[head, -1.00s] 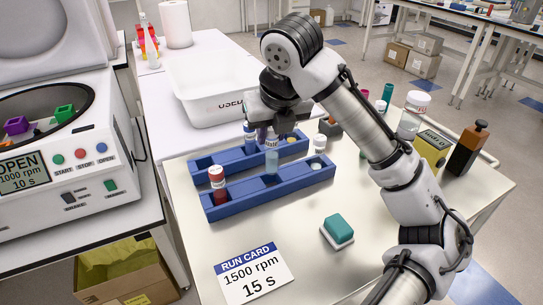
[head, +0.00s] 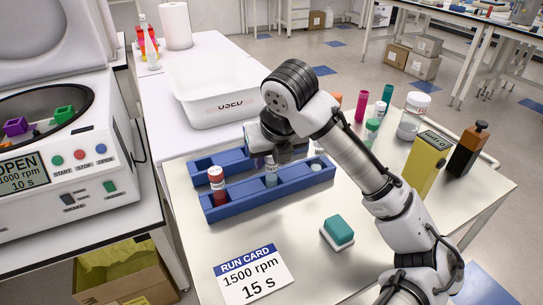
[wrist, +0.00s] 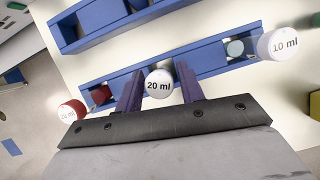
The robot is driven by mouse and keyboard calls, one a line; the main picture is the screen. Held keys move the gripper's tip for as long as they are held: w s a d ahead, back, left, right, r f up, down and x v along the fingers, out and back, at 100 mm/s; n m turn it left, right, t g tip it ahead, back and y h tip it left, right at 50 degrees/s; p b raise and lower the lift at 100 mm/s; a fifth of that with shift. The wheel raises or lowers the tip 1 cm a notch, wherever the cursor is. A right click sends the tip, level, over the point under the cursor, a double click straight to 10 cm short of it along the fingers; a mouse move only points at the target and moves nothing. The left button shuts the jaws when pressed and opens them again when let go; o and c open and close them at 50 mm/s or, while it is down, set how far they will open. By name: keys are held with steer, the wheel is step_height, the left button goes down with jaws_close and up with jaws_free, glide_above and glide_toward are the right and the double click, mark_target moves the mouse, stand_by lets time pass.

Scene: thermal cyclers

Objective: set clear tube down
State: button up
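The clear tube (head: 271,179) stands upright in the middle of the front blue rack (head: 235,202), its lower part inside the slot. Its white cap marked 20 ml (wrist: 158,84) lies between the two purple fingers in the wrist view. My gripper (head: 272,160) points down over the slot, and its fingers appear closed around the tube just below the cap (wrist: 160,82). The gripper body hides the cap in the head view.
A red-capped tube (head: 216,178) stands at the rack's left end; a white 10 ml cap (wrist: 277,43) shows at its right. A rear blue rack (head: 204,164) lies behind, partly hidden. A teal-topped block (head: 338,230) and the run card (head: 252,274) lie in front.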

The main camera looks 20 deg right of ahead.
steer(key=shift+o, duration=0.7)
steer(key=shift+r, duration=0.1)
steer(key=shift+r, duration=0.2)
steer(key=v, duration=1.1)
steer(key=shift+s+r, duration=0.15)
steer(key=shift+r, duration=0.25)
